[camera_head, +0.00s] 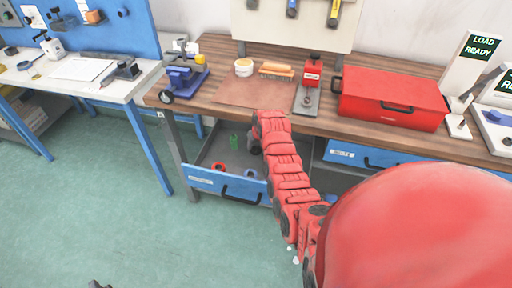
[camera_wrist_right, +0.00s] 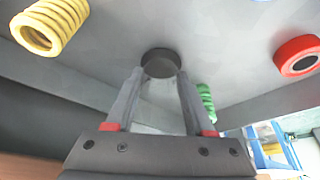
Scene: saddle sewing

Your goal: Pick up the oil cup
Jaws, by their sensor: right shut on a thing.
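A small dark round cup (camera_wrist_right: 160,62), which I take for the oil cup, sits between the fingertips of my right gripper (camera_wrist_right: 160,76) in the right wrist view. The fingers are shut on its sides. In the head view my right arm reaches over the open drawer (camera_head: 228,187) under the bench. The arm's end (camera_head: 256,142) hides the fingertips and the cup there. A small dark tip at the bottom left edge of the head view may be part of my left gripper; its jaws do not show.
The drawer holds a green spring (camera_head: 234,141), a red ring (camera_head: 218,167) and a blue ring (camera_head: 250,173). A yellow spring (camera_wrist_right: 50,27) shows in the wrist view.

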